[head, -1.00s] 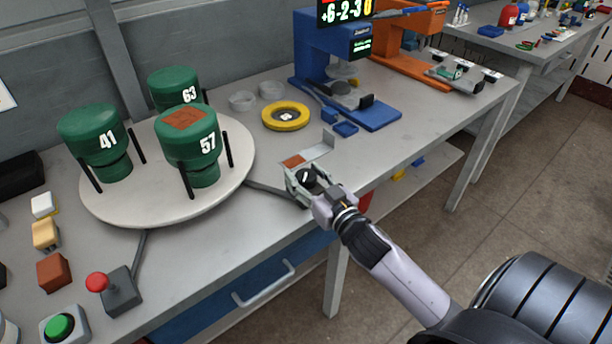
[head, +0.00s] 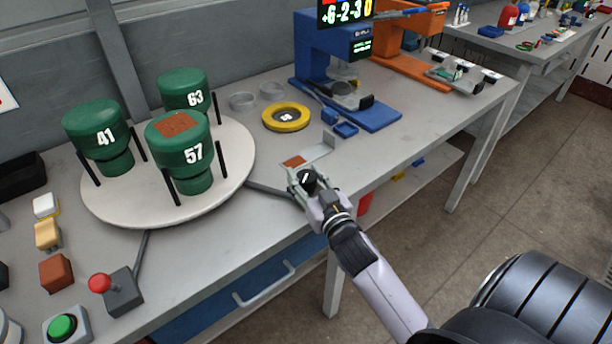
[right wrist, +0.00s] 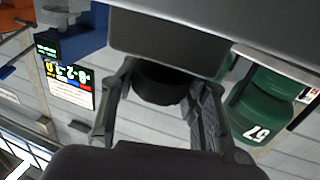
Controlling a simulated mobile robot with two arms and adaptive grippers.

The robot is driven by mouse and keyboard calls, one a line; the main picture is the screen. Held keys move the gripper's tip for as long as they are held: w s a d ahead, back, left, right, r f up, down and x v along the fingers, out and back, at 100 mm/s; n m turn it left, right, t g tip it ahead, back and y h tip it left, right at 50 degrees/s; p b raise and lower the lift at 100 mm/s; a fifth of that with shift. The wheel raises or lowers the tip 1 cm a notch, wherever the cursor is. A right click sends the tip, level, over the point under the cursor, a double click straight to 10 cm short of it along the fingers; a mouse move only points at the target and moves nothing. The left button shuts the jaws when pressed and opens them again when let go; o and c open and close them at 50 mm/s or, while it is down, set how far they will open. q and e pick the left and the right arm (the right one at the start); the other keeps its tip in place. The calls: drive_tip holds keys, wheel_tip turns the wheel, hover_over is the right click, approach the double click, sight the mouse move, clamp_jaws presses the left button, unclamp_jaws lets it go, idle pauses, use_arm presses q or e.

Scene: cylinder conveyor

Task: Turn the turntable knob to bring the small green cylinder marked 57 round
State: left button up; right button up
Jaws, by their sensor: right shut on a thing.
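The green cylinder marked 57 (head: 179,140), with a brown patch on top, stands upright at the front right of the round white turntable (head: 125,207). The green cylinder 41 (head: 94,130) stands at its left and 63 (head: 186,90) at its back. My right gripper (head: 304,183) is at the table's front edge, right of the turntable, shut on the black knob (head: 308,177). In the right wrist view the dark knob (right wrist: 160,85) sits between the fingers, and cylinder 57 (right wrist: 258,112) shows at the right. My left gripper is not in view.
A joystick with a red ball (head: 100,283) and a green button (head: 62,327) are at the front left. A yellow ring (head: 286,117) and a blue machine (head: 330,75) stand behind the knob. A small bracket (head: 318,155) is close beyond my right gripper.

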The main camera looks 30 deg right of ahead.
drive_tip(key=shift+h, duration=0.3)
drive_tip(key=o, duration=1.1)
drive_tip(key=s, duration=0.4)
drive_tip(key=s+a, duration=0.1)
drive_tip(key=s, duration=0.3)
drive_tip(key=s+a, duration=0.1)
drive_tip(key=s, duration=0.3)
drive_tip(key=shift+a, duration=0.1)
